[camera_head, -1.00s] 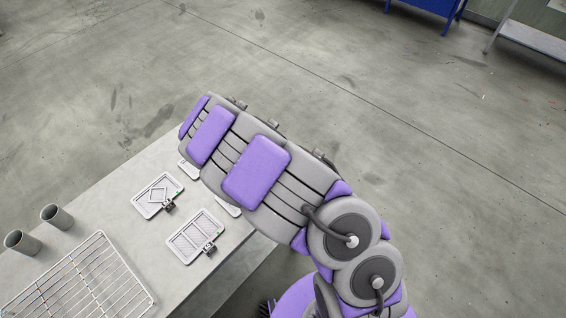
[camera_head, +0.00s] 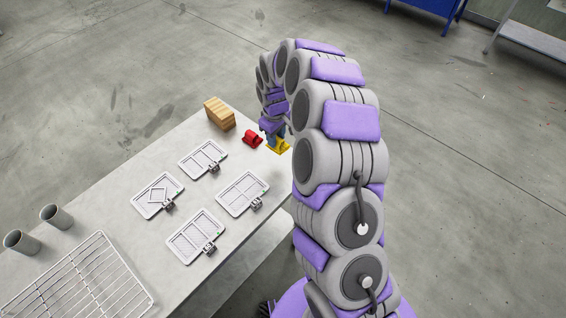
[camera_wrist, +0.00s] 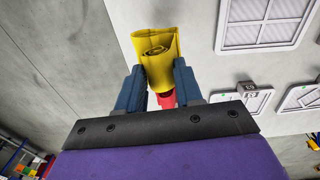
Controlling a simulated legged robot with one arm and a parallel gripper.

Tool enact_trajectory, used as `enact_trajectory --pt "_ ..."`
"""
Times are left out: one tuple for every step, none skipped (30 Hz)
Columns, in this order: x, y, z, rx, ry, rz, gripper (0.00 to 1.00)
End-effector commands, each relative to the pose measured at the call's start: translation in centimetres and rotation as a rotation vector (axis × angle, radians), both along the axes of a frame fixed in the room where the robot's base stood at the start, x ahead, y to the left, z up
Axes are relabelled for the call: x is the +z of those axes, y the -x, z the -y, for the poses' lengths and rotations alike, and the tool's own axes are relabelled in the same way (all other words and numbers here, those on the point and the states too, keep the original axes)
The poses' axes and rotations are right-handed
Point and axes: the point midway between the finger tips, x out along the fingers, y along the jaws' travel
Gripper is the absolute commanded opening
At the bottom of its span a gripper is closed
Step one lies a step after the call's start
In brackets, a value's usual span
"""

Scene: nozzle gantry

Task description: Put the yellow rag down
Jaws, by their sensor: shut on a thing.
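The yellow rag (camera_wrist: 157,48) is a rolled or folded piece between the two blue fingers of my gripper (camera_wrist: 160,82) in the wrist view. My gripper is shut on it. In the head view the yellow rag (camera_head: 279,146) shows below my gripper (camera_head: 272,134) at the table's far right corner. I cannot tell whether the rag touches the table. A red thing (camera_head: 252,138), perhaps another rag, lies on the table just left of it. Part of the red thing (camera_wrist: 167,98) also shows between the fingers in the wrist view, behind the yellow rag.
The grey table (camera_head: 130,235) holds several white framed plates with small clips, such as one plate (camera_head: 243,193). A brown block (camera_head: 219,113) stands at the far edge. Two grey cups (camera_head: 57,217) and a wire rack (camera_head: 80,285) are at the left. Bare table lies between the plates.

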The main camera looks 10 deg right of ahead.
Motion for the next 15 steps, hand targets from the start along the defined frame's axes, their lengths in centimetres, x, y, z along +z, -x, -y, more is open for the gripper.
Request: enact_trajectory --pt "0.1 0.4 0.7 -0.008 -0.008 -0.017 0.00" --pt "0.2 0.6 1.1 -0.010 -0.009 -0.025 0.00" --pt "0.2 0.8 1.5 -0.013 -0.012 -0.033 0.00" --pt "0.3 0.9 1.7 -0.016 -0.013 -0.038 0.00" --pt "0.3 1.0 1.9 -0.017 -0.015 -0.041 0.00" --pt "0.3 1.1 2.0 -0.018 -0.015 -0.044 0.00" --pt "0.3 1.1 2.1 -0.018 -0.014 -0.045 0.00" --pt "0.3 1.2 2.1 -0.018 -0.014 -0.046 0.00" --pt "0.3 1.2 2.1 -0.018 -0.014 -0.046 0.00" --pt "0.4 1.2 2.1 -0.018 -0.014 -0.046 0.00" --pt "0.4 1.1 2.1 -0.018 -0.014 -0.046 0.00" --pt "0.4 1.2 2.1 -0.018 -0.014 -0.046 0.00" --pt "0.4 1.1 2.1 -0.018 -0.014 -0.046 0.00" --pt "0.4 1.1 2.1 -0.018 -0.014 -0.046 0.00" --pt "0.3 1.1 2.1 -0.018 -0.014 -0.046 0.00"
